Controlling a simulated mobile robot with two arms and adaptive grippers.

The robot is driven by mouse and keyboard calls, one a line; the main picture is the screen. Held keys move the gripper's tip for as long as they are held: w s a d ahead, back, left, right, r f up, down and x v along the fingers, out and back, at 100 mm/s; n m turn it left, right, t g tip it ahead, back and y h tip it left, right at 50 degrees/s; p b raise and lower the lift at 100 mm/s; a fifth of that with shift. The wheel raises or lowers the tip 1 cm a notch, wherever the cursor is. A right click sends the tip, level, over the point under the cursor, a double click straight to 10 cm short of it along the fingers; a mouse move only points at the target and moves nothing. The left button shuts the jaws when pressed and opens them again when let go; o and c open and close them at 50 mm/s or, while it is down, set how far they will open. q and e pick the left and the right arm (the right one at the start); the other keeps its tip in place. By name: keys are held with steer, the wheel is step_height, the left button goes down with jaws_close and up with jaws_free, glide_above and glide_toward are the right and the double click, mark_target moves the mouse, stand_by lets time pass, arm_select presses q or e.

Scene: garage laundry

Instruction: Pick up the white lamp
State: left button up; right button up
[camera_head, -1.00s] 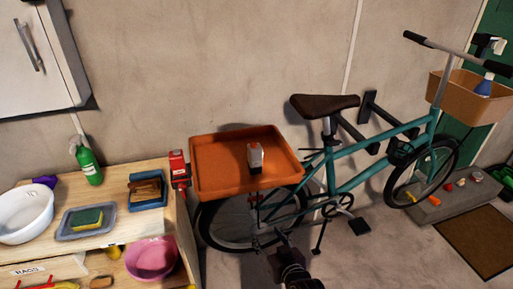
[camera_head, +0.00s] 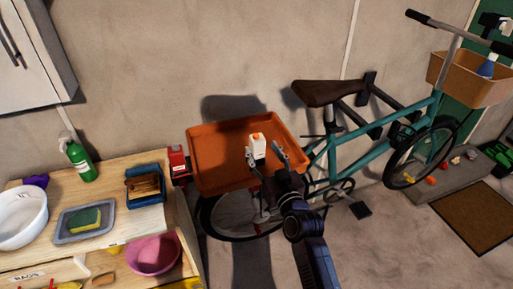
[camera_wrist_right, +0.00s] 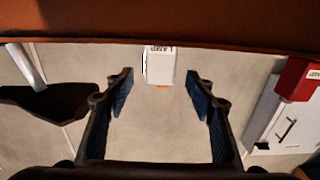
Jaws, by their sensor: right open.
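The white lamp (camera_head: 258,149) is a small upright block with an orange top, standing in the orange tray (camera_head: 208,181) behind the bicycle saddle. My right gripper (camera_head: 266,157) is open at the lamp, with its fingers reaching over the tray's near side. In the right wrist view the lamp (camera_wrist_right: 160,66) appears upside down, its label partly visible, between the open fingertips (camera_wrist_right: 160,77). There is a gap on both sides, and neither finger visibly touches it. My left gripper is not in view.
A red box (camera_head: 177,160) stands at the workbench's right edge, close to the tray. The workbench (camera_head: 118,192) holds a white basin (camera_head: 20,218), a green spray bottle (camera_head: 80,160) and trays. The teal bicycle (camera_head: 365,160) stands to the right. The wall is behind the tray.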

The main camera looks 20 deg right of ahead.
mark_target(260, 145)
steer(key=w+p, duration=0.1)
steer(key=w, duration=0.2)
steer(key=shift+w+a+f, duration=0.1)
steer(key=shift+w+f, duration=0.05)
steer(key=shift+w, duration=1)
steer(key=c, duration=1.2)
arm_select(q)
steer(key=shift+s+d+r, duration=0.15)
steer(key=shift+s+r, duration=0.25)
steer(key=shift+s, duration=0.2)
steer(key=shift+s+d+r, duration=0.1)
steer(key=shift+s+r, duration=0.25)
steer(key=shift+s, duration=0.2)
arm_select(e)
steer(key=shift+c, duration=0.7)
arm_select(q)
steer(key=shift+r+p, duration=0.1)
steer(key=shift+p, duration=0.25)
